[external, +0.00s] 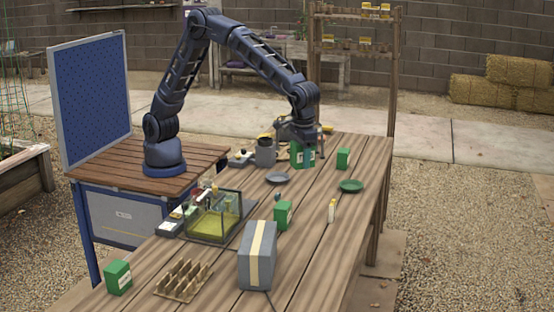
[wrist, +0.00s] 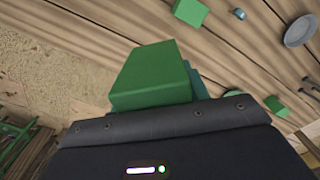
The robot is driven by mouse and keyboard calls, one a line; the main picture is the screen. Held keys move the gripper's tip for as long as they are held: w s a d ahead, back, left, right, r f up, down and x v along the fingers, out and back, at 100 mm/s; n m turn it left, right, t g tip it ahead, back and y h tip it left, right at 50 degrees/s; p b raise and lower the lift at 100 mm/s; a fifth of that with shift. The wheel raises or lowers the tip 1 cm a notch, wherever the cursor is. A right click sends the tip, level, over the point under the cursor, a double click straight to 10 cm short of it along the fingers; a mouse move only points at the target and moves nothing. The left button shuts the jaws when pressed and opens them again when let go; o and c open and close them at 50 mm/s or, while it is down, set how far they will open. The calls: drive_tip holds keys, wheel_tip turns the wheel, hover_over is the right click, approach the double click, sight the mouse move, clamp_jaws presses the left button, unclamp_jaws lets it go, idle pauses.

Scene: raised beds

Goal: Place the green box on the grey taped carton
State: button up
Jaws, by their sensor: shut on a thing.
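My gripper (external: 309,144) is shut on a green box (external: 302,158) over the far part of the wooden table. In the wrist view the held green box (wrist: 146,76) juts out past the dark gripper body, slightly tilted in the picture; the fingers are mostly hidden. I cannot tell whether its base touches the table. The grey taped carton (external: 244,258), a grey block with a cream tape band, stands at the near edge of the table, well apart from my gripper. Its top is bare.
Other green boxes stand right of my gripper (external: 343,158), mid-table (external: 283,214) and near left (external: 118,277).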

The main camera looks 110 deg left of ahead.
drive_tip(key=s+d+r+m, duration=0.1)
drive_tip(key=d+r+m, duration=0.1)
drive_tip(key=d, duration=0.6)
drive_tip(key=s+d+r+m, duration=0.1)
drive_tip(key=d+r+m, duration=0.15)
drive_tip(key=d, duration=0.45)
wheel_tip(320, 180, up, 2)
drive_tip(key=m, duration=0.4)
hover_over(258, 236)
wheel_tip(258, 236, down, 20)
drive_tip(key=shift+w+d+r, duration=0.1)
drive_tip(key=shift+r, duration=0.15)
drive_tip(key=shift+f, duration=0.15)
drive_tip(key=o, duration=1)
drive_tip(key=shift+o, duration=0.2)
